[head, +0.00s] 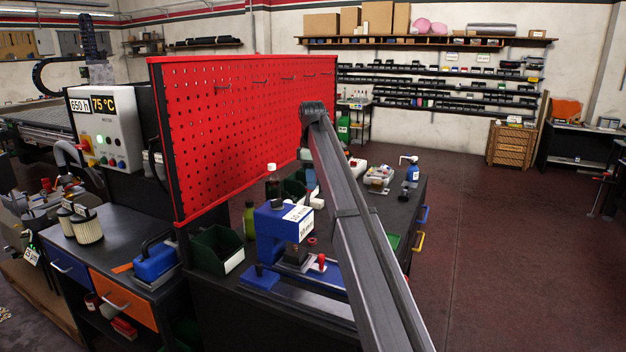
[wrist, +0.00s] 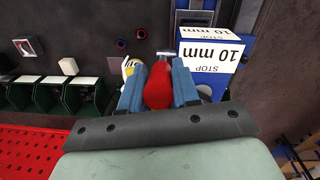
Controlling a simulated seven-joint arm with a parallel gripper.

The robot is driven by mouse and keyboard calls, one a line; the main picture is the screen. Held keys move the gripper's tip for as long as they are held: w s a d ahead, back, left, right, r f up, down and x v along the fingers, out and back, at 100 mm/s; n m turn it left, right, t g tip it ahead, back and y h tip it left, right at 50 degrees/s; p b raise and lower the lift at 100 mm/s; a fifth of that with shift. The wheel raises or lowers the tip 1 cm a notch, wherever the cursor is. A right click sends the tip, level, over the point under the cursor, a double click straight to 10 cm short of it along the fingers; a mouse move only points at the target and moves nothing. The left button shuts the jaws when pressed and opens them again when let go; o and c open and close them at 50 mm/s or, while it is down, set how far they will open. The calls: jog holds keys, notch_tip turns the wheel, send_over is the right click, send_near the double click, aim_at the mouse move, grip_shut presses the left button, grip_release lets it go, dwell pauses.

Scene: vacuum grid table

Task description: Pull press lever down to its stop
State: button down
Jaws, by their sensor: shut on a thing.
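The blue press (head: 270,232) stands on the dark bench in the head view, with a white sign on it. In the wrist view the press (wrist: 194,20) is at the top right, beside the white "STOP 10 mm" sign (wrist: 212,50). The press lever ends in a red knob (wrist: 158,88), and a short piece of its metal rod shows just past it. My gripper (wrist: 158,78) has its two blue fingers on either side of the knob, shut on it. In the head view my arm hides the gripper and the lever, so I cannot tell the lever's angle.
A red pegboard (head: 240,110) rises behind the bench. Several green bins (wrist: 50,95) line the left in the wrist view. Floor at right is clear.

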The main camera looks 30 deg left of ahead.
jog(key=shift+s+d+f+y, duration=0.1)
jog(key=shift+d+f+y, duration=0.1)
jog(key=shift+d, duration=0.15)
jog(key=shift+d+f+y, duration=0.1)
jog(key=shift+d+y, duration=0.1)
jog(key=shift+d, duration=0.15)
jog(key=d+f+y, duration=0.7)
jog(key=y, duration=0.2)
jog(key=shift+d+f, duration=0.15)
jog(key=shift+d, duration=0.2)
